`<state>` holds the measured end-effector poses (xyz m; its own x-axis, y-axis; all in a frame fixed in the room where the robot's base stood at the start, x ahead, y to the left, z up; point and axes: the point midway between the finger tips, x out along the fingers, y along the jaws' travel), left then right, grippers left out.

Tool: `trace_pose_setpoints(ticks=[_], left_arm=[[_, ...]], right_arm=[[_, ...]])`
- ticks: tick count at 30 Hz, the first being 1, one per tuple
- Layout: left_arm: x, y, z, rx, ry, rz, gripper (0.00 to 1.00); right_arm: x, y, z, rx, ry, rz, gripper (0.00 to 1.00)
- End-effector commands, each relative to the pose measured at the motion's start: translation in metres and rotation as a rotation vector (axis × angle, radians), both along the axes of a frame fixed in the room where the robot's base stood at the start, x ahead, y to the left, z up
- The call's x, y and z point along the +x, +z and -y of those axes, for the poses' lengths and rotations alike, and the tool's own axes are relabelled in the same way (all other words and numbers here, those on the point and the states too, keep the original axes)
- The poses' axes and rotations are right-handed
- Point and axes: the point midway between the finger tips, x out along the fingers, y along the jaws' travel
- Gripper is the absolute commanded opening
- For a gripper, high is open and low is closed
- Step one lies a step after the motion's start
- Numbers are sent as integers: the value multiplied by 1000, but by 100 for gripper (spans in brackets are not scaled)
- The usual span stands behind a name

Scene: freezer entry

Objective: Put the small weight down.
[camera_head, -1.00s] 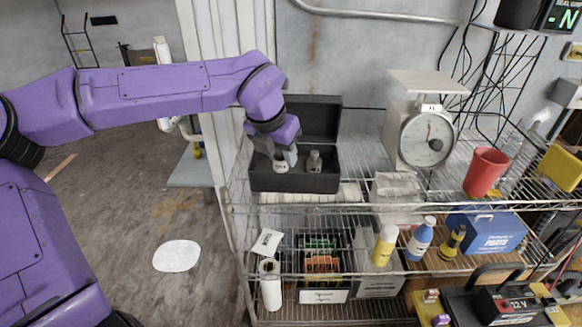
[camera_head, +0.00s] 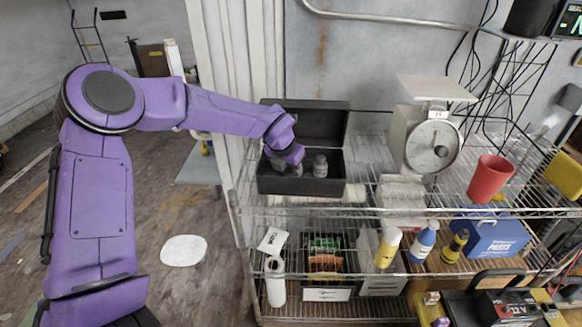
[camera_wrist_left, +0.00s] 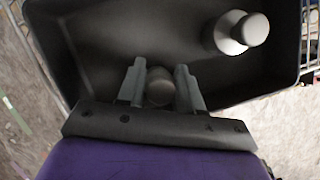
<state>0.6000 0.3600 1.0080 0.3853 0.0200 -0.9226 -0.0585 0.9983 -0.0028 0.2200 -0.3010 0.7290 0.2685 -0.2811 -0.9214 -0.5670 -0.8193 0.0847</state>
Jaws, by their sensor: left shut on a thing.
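A black open case (camera_head: 300,186) stands on the top wire shelf with its lid raised at the back. My left gripper (camera_head: 283,165) reaches down into the left part of the case. In the left wrist view its two fingers (camera_wrist_left: 160,88) are closed on a small grey weight (camera_wrist_left: 160,80), whose rounded top shows between them. Whether its base touches the case floor is hidden. A second, larger-looking grey weight (camera_head: 320,166) stands in the right part of the case. It also shows in the left wrist view (camera_wrist_left: 238,34), apart from the gripper. My right gripper is not seen.
A white dial scale (camera_head: 430,140) and a red cup (camera_head: 490,179) stand to the right on the same shelf. Bottles and a blue box (camera_head: 492,236) sit on the shelf below. The case's front wall and raised lid (camera_head: 315,119) hem in the gripper.

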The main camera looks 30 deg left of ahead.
Motion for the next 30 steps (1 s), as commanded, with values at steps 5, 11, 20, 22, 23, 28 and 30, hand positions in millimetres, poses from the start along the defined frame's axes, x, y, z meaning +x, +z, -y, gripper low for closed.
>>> trace_pose_setpoints(ticks=[5, 11, 20, 22, 23, 28, 30], left_arm=[[0, -2, 0, 0, 0, 1, 0], [0, -2, 0, 0, 0, -1, 61], [-3, 8, 0, -1, 1, 2, 61], [-8, 20, 1, -2, 1, 4, 61], [-10, 27, 1, -2, 0, 5, 61], [-28, 68, 2, -2, 1, 5, 61], [-35, 83, 2, -1, 1, 4, 61]], right_arm=[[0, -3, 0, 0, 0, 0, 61], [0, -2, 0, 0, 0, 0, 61], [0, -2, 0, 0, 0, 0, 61], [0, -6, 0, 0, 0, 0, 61], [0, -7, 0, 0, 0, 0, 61], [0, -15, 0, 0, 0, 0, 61], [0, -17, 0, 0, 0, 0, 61]])
